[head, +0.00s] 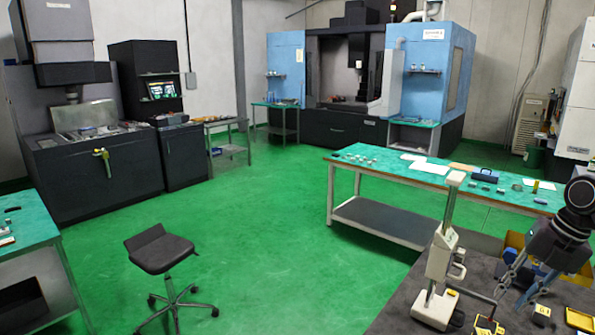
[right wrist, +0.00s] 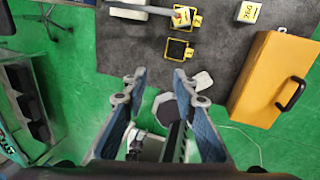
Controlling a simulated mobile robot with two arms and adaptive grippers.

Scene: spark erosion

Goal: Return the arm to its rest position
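My right arm comes in at the right edge of the head view. Its right gripper (head: 521,290) points down over the dark grey mat-topped table (head: 395,300). The right wrist view shows the same gripper (right wrist: 159,84) with its two blue-padded fingers apart and nothing between them. It is clear of the objects on the table. My left gripper and left arm are not in view.
A white height gauge (head: 438,255) stands left of my right gripper. A yellow case (right wrist: 272,80), a yellow-framed black block (right wrist: 179,50) and a white labelled block (right wrist: 247,12) lie on the table. A stool (head: 160,250) stands on open green floor.

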